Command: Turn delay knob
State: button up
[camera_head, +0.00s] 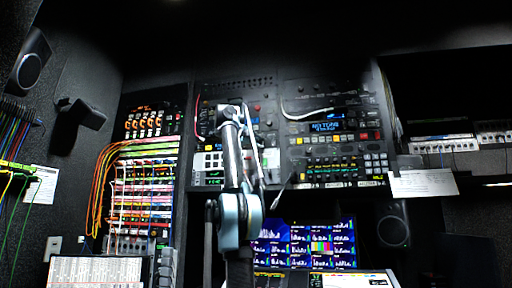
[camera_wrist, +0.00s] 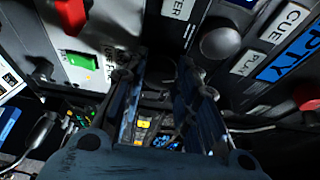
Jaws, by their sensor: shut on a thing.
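My gripper (camera_wrist: 158,72) reaches toward the control panel in the wrist view, with its two dark fingers a little apart. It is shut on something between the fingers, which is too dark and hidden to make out. I cannot tell for certain that it is the delay knob. A round grey knob (camera_wrist: 220,42) is to the right of the fingers, outside them, on the panel beside white labels. In the head view my arm rises in front of the rack panel (camera_head: 208,182) and covers the gripper's contact with it.
Left of the fingers are a red switch (camera_wrist: 72,14) and a green button (camera_wrist: 80,60). A CUE label (camera_wrist: 287,21) and a red button (camera_wrist: 306,96) are at the right. Patch cables (camera_head: 100,185) hang at the left, and monitors (camera_head: 303,245) are below the panel.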

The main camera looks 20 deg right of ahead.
jog(key=shift+f+m, duration=0.1)
jog(key=shift+m, duration=0.2)
jog(key=o, duration=1.1)
jog(key=shift+a, duration=0.15)
jog(key=v, duration=1.1)
jog(key=shift+s+a, duration=0.2)
jog(key=shift+a, duration=0.1)
